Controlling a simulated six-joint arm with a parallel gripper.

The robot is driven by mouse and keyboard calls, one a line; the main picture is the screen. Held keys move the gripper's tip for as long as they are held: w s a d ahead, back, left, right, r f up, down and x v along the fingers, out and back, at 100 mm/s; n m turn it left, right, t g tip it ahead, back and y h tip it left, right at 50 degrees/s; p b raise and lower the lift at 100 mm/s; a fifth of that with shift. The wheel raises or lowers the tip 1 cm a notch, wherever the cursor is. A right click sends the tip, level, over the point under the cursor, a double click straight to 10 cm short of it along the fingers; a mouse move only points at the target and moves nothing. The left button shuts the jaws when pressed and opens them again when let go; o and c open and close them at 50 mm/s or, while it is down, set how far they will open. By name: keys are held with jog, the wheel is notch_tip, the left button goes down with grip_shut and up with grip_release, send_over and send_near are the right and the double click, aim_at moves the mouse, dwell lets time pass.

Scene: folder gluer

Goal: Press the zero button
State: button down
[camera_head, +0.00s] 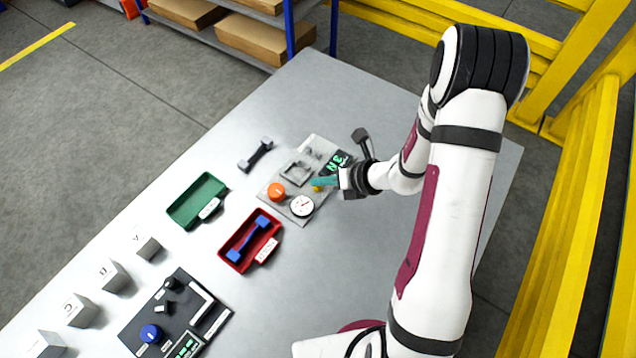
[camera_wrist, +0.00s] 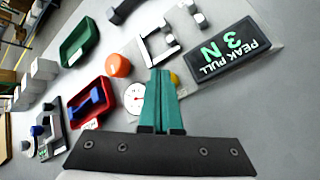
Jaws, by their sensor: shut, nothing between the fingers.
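My gripper (camera_head: 322,182) is shut and empty, with its teal fingers together, above the grey gauge plate (camera_head: 270,197). In the wrist view the fingertips (camera_wrist: 161,73) cover part of that plate. A small yellow button (camera_head: 317,188) is right by the fingertips; in the wrist view it (camera_wrist: 174,78) is partly hidden behind them. I cannot tell whether they touch it. An orange round knob (camera_head: 276,191) and a white dial (camera_head: 302,206) are on the same plate. No label reading zero is legible. The black display (camera_wrist: 228,50) reads "PEAK PULL 3 N", upside down.
A green tray (camera_head: 177,218) is empty; a red tray (camera_head: 225,254) holds a blue dumbbell-shaped piece (camera_head: 248,238). A dark piece (camera_head: 256,154) lies behind. A dark panel with a blue knob (camera_head: 151,333) and several grey blocks (camera_head: 113,275) stand nearer. The table's right side is clear.

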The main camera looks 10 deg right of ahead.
jog(key=shift+f, duration=0.3)
dwell(0.5)
jog(key=shift+r, duration=0.9)
notch_tip(320, 180, up, 5)
dwell(0.7)
